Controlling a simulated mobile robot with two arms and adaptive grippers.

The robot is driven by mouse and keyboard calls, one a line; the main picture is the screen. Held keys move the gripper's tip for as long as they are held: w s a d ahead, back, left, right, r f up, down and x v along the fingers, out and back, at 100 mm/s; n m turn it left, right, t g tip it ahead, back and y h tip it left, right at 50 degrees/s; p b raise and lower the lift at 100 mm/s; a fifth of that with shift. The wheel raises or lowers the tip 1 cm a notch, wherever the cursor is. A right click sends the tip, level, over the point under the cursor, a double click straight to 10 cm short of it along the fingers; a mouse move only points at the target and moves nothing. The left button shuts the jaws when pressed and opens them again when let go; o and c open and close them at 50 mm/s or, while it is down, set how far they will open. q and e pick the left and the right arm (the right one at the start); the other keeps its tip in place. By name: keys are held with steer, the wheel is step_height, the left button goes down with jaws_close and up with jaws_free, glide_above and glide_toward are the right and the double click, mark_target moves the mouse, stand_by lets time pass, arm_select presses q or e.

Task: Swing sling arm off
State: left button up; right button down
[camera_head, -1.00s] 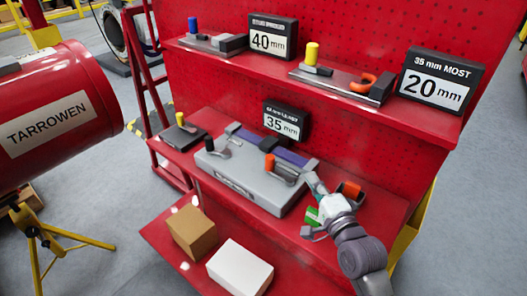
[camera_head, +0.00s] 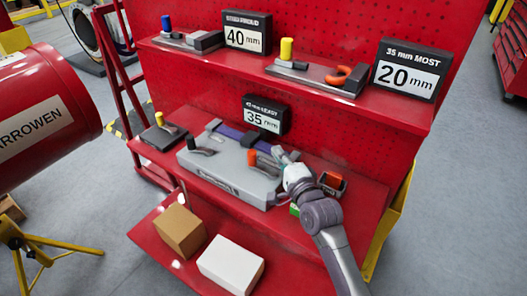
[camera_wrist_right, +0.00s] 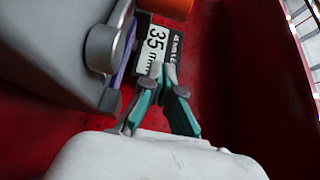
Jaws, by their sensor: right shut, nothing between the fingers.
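A grey box-shaped unit (camera_head: 226,160) lies on the red middle shelf with a purple band (camera_head: 232,133) along its back. A lever with a black tip (camera_head: 192,143) is at its left, and one with an orange tip (camera_head: 251,158) is near its right. Which part is the sling arm, I cannot tell for sure. My right gripper (camera_head: 283,157) is at the unit's right end, shut and empty. In the right wrist view its teal fingers (camera_wrist_right: 158,76) are together, right of a rounded grey end piece (camera_wrist_right: 103,47) and the purple band (camera_wrist_right: 124,48). Contact is unclear. My left gripper is out of view.
A 35 mm sign (camera_head: 264,117) stands behind the unit. A small black base with a yellow knob (camera_head: 159,120) is at left. A brown box (camera_head: 180,231) and white box (camera_head: 231,264) are on the lower shelf.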

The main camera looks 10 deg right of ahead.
steer(key=w, duration=0.1)
steer(key=w+a, duration=0.1)
steer(key=w, duration=0.1)
steer(key=shift+a+r+p, duration=0.1)
steer(key=shift+p, duration=0.3)
steer(key=shift+s+a+p, duration=0.45)
steer(key=shift+s+a, duration=0.3)
steer(key=shift+a, duration=0.2)
steer(key=shift+s+a, duration=0.4)
steer(key=shift+a, duration=0.15)
steer(key=shift+w, duration=0.1)
steer(key=shift+d, duration=0.1)
